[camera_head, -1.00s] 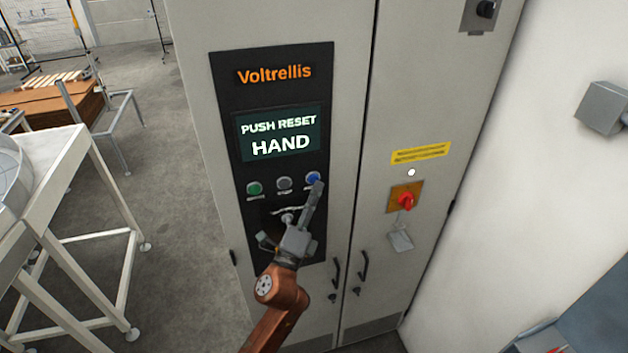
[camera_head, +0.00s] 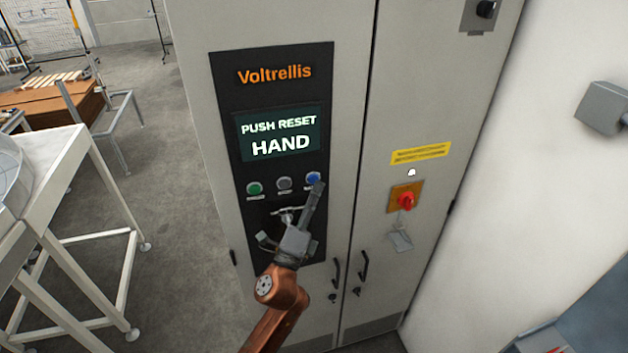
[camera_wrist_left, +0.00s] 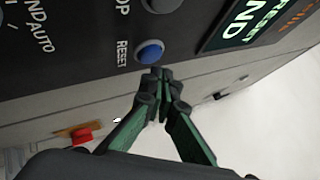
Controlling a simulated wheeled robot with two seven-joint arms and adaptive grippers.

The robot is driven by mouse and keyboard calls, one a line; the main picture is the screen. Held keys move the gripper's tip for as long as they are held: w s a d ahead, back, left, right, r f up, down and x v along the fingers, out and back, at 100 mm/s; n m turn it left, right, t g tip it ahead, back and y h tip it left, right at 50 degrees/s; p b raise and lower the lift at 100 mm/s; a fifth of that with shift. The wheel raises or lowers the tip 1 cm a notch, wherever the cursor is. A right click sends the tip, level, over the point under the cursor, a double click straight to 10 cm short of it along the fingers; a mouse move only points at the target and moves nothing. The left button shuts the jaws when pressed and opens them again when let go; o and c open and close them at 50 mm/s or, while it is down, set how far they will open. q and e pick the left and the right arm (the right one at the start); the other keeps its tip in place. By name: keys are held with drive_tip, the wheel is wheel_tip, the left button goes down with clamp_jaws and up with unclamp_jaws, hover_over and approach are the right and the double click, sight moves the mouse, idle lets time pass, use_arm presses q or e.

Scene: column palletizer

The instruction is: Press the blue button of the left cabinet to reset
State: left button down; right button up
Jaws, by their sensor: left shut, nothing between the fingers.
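The left cabinet (camera_head: 215,110) has a black panel with a lit display (camera_head: 280,134) reading "PUSH RESET HAND". A row under it holds a green button (camera_head: 254,188), a grey button (camera_head: 284,183) and the blue button (camera_head: 313,177). The blue button also shows in the left wrist view (camera_wrist_left: 149,52), beside the label RESET. My left gripper (camera_head: 318,188) is shut and empty, its tips just below the blue button. In the wrist view its fingertips (camera_wrist_left: 160,75) look very close to the button's edge; I cannot tell if they touch. My right gripper is not in view.
The right cabinet door has a red rotary switch (camera_head: 406,201) on a yellow plate and a yellow label (camera_head: 421,153). Door handles (camera_head: 362,266) sit low. A white-framed table (camera_head: 60,190) stands at left. A grey box (camera_head: 602,108) juts from the right wall.

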use_arm(q)
drive_tip(key=shift+w, duration=0.15)
drive_tip(key=shift+w+a, duration=0.1)
drive_tip(key=shift+w, duration=0.15)
drive_tip(key=shift+w+a, duration=0.15)
drive_tip(key=shift+w, duration=0.2)
idle(0.6)
drive_tip(key=shift+s, duration=0.15)
drive_tip(key=shift+s+d, duration=0.25)
drive_tip(key=shift+s, duration=0.4)
drive_tip(key=s, duration=0.1)
drive_tip(key=s+d, duration=0.1)
drive_tip(key=s, duration=0.1)
drive_tip(key=s+p, duration=0.1)
drive_tip(key=shift+s+d, duration=0.25)
drive_tip(key=shift+s, duration=0.15)
